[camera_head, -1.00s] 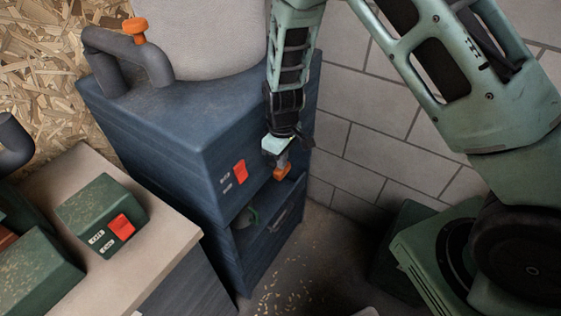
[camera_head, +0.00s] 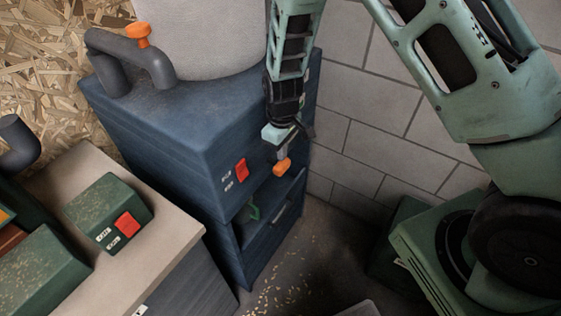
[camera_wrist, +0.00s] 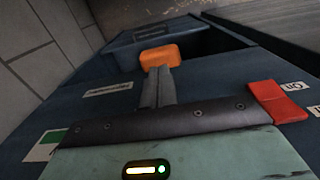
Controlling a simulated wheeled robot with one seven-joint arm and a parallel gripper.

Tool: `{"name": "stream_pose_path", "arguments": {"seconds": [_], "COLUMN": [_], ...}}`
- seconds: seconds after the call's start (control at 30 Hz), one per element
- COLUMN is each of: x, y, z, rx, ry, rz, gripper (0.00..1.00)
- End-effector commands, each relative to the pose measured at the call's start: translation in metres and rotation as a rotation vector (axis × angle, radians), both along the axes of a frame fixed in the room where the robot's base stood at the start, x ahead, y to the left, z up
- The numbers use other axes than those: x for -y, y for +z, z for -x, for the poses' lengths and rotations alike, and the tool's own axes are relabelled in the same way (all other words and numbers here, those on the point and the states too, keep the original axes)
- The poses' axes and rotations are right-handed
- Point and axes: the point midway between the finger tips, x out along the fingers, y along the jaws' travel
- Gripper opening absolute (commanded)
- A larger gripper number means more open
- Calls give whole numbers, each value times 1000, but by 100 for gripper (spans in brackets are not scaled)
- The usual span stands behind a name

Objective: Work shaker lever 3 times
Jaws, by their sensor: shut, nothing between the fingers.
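The orange lever knob (camera_head: 282,167) is at the front of the blue cabinet (camera_head: 165,125), right of a red switch (camera_head: 241,170). My gripper (camera_head: 283,155) reaches down in front of the cabinet, its fingers shut and empty. The fingertips are right at the knob. In the wrist view, my shut grey fingers (camera_wrist: 160,82) point at the orange knob (camera_wrist: 160,55) and overlap its near edge. I cannot tell whether they press on it. The lever's stem is hidden.
An open lower bay (camera_head: 262,215) lies below the lever. A bench (camera_head: 165,235) with a green box (camera_head: 100,215) stands at left. A block wall (camera_head: 365,130) is close behind at right.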

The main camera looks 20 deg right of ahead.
Motion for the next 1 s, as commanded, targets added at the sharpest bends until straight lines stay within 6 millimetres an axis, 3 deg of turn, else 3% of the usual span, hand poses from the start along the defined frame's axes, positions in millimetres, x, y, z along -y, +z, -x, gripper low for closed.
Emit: {"name": "stream_pose_path", "arguments": {"seconds": [1.0], "x": [0], "y": [-47], "z": [0], "rx": [0], "ry": [1], "rz": [0], "gripper": [0]}}
